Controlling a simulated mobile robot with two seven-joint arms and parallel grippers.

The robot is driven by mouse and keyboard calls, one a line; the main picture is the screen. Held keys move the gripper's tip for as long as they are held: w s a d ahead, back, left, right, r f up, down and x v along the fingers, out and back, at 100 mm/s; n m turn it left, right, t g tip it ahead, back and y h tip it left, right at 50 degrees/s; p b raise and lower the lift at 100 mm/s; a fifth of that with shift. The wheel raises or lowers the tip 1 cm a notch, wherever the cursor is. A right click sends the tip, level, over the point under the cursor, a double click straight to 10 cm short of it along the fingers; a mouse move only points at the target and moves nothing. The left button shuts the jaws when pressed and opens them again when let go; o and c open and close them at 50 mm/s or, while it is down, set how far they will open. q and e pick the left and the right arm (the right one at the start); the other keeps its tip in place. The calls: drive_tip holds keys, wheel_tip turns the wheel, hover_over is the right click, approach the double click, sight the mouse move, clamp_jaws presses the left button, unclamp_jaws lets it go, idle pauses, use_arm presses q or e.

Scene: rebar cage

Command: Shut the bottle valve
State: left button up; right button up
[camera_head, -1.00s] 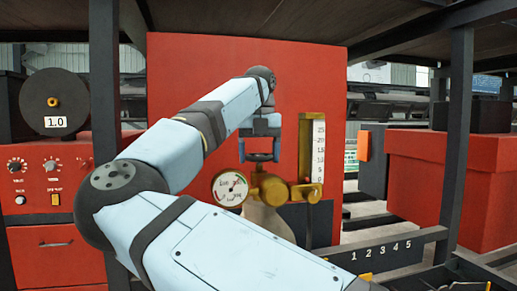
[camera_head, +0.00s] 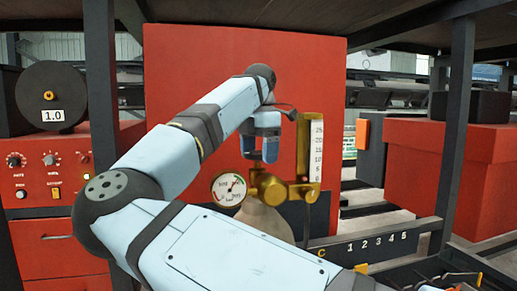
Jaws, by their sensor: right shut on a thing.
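A brass bottle valve (camera_head: 270,186) sits on top of a pale bottle (camera_head: 262,216), whose lower part is hidden behind my arm. A round white dial gauge (camera_head: 229,189) is on the valve's left, and an upright brass flow scale (camera_head: 312,150) is on its right. My right gripper (camera_head: 259,158) points down at the top of the valve and is shut on the valve's top part. Its fingers are seen nearly edge-on, and the gripped part is mostly hidden. My left gripper is not in view.
A large red panel (camera_head: 215,85) stands behind the valve. A red welding machine (camera_head: 45,215) with knobs and a wire spool (camera_head: 52,97) is at the left. Dark posts (camera_head: 458,120) and a numbered rail (camera_head: 375,240) flank the right, with a red box (camera_head: 440,175) beyond.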

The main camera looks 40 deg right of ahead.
sight(260, 153)
drive_tip(key=m, duration=0.2)
drive_tip(key=shift+m, duration=0.4)
drive_tip(key=m, duration=0.2)
drive_tip(key=shift+s+m, duration=0.1)
drive_tip(key=shift+m, duration=0.3)
drive_tip(key=shift+a+m+b, duration=0.1)
drive_tip(key=shift+m+b, duration=0.5)
drive_tip(key=shift+m, duration=1.6)
drive_tip(key=shift+s, duration=0.1)
drive_tip(key=o, duration=0.9)
wheel_tip(260, 153, up, 14)
drive_tip(key=shift+f+p, duration=0.1)
drive_tip(key=shift+p, duration=0.5)
